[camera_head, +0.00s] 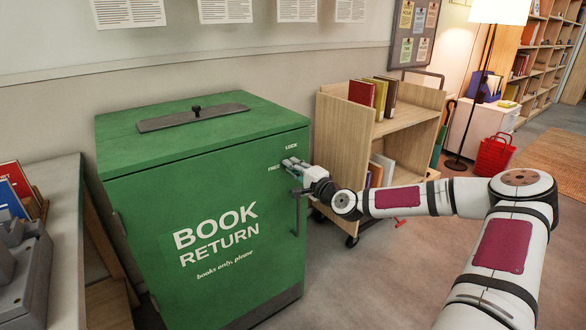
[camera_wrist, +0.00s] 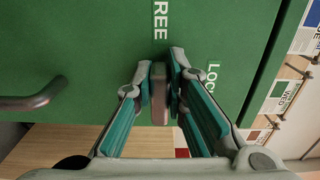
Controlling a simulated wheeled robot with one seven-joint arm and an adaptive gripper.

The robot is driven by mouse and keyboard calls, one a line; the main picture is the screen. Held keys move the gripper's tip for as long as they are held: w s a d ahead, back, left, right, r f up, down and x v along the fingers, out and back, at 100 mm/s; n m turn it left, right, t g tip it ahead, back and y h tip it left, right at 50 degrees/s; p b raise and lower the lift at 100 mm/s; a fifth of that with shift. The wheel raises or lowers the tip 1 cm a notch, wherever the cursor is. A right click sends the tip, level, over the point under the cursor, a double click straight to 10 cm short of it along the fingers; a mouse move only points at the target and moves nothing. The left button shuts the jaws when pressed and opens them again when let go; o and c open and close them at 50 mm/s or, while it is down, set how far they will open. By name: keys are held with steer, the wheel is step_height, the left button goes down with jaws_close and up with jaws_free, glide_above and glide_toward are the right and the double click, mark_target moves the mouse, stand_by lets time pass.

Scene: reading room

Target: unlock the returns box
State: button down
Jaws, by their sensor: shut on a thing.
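The green returns box (camera_head: 215,220), lettered "BOOK RETURN", stands left of centre in the head view, its door closed. My gripper (camera_head: 290,164) is at the upper right of its front, by the small words "FREE" (camera_head: 273,168) and "LOCK" (camera_head: 291,148). In the wrist view my gripper (camera_wrist: 161,90) is shut on a brownish turn knob (camera_wrist: 159,95) between its fingertips. The knob's long side runs up the picture, in line with the "FREE" lettering (camera_wrist: 160,20); "LOCK" (camera_wrist: 212,78) is to its right. A dark door handle (camera_head: 296,214) hangs below my gripper; it also shows in the wrist view (camera_wrist: 35,97).
A wooden book cart (camera_head: 338,145) stands close to the right of the box. A grey-topped counter (camera_head: 62,185) with books and a grey device is at the left. A red basket (camera_head: 494,155) and floor lamp are farther back. Floor before the box's right side is clear.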

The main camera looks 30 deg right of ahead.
steer(key=shift+f, duration=0.1)
stand_by(0.3)
steer(key=c, duration=1.6)
jaws_free()
steer(key=s, duration=1.2)
steer(key=shift+d, duration=0.15)
